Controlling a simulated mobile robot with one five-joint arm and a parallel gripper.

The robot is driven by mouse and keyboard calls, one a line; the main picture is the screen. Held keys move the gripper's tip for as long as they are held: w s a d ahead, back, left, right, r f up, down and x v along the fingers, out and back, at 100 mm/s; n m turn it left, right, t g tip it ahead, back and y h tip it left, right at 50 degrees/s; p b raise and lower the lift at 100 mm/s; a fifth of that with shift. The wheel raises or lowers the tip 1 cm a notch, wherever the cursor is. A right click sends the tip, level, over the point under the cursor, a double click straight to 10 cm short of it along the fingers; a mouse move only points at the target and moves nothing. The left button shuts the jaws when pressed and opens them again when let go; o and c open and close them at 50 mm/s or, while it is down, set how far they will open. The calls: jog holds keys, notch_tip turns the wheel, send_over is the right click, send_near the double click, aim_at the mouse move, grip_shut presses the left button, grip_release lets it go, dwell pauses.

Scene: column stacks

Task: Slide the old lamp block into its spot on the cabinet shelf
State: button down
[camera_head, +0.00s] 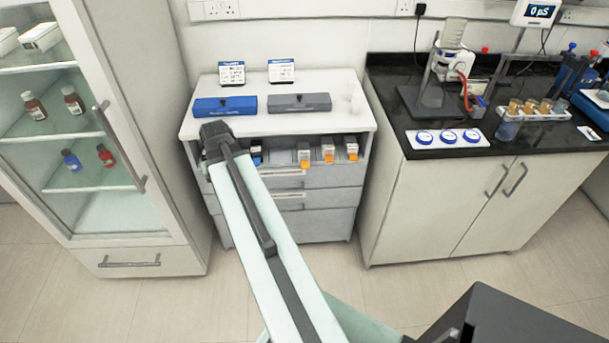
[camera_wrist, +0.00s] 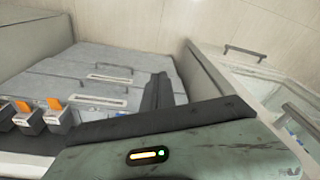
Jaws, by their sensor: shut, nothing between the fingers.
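Several small white-grey blocks with orange ends stand in a row in the open shelf of the white cabinet (camera_head: 365,118). From left to right they include a block (camera_head: 303,154), another (camera_head: 328,150) and a right-hand one (camera_head: 352,148). A blue-and-white piece (camera_head: 256,157) shows just right of my arm. I cannot tell which is the old lamp block. My gripper (camera_wrist: 157,92) is shut and empty, at the left part of the shelf front. In the head view my arm hides its fingertips and the shelf's left end. In the wrist view the orange-ended blocks (camera_wrist: 54,112) are at left.
A blue case (camera_head: 225,106) and a grey case (camera_head: 300,103) lie on the cabinet top, with two label cards behind. Drawers with handles are below the shelf. A glass-door cabinet (camera_head: 130,150) stands close on the left, a black-topped bench (camera_head: 440,95) on the right.

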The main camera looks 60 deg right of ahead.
aim_at(306, 167)
jog(key=s+d+f+m+h+b, duration=0.1)
jog(key=s+d+m, duration=0.2)
jog(key=s+d, duration=0.7)
jog(key=s+d+m+h, duration=0.1)
jog(key=s+d+m, duration=0.1)
jog(key=s+d, duration=0.8)
jog(key=w+d+f+b, duration=0.7)
jog(key=d+f+b, duration=0.1)
jog(key=f+b, duration=0.1)
jog(key=shift+f+b, duration=0.35)
jog(key=shift+b, duration=0.1)
jog(key=shift+d, duration=0.1)
jog(key=shift+w+d, duration=0.7)
jog(key=shift+d, duration=0.35)
jog(key=shift+a, duration=0.1)
